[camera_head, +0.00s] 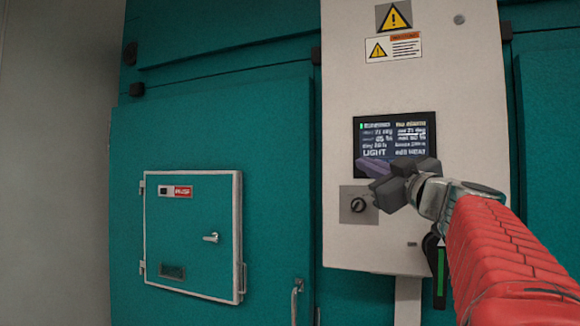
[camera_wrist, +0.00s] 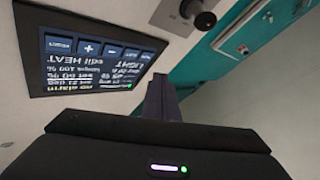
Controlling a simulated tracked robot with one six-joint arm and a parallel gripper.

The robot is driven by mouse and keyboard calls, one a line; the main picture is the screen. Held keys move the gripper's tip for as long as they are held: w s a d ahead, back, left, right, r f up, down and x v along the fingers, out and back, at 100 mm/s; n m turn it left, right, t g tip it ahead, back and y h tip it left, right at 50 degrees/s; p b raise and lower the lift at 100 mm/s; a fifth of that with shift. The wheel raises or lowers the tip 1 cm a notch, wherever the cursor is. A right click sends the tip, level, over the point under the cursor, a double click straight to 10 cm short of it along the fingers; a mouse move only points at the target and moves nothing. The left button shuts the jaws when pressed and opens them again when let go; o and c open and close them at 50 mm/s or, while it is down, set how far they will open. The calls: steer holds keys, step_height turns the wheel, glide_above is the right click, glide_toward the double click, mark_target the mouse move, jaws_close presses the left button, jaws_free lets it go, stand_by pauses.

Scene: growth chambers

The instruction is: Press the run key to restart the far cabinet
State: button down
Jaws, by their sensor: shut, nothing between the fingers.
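The cabinet's control screen (camera_head: 394,134) is set in a pale panel, lit, with white text including LIGHT. In the wrist view the screen (camera_wrist: 90,65) appears upside down, with a row of blue keys (camera_wrist: 98,48) along its edge. One key shows a plus and one a minus; the other labels are too small to read surely, so I cannot tell which is the run key. My gripper (camera_head: 365,166) is shut and empty, in front of the screen's lower edge, hiding part of it. Its fingers (camera_wrist: 161,92) also show in the wrist view; contact with the panel cannot be judged.
A black rotary knob (camera_head: 358,205) sits on a grey plate below the screen. Warning stickers (camera_head: 393,47) are above. A small teal hatch (camera_head: 193,235) with a handle is left on the teal cabinet (camera_head: 270,150). A grey wall (camera_head: 55,160) stands far left.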

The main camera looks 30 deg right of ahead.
steer(key=shift+s+a, duration=0.95)
steer(key=shift+a, duration=0.3)
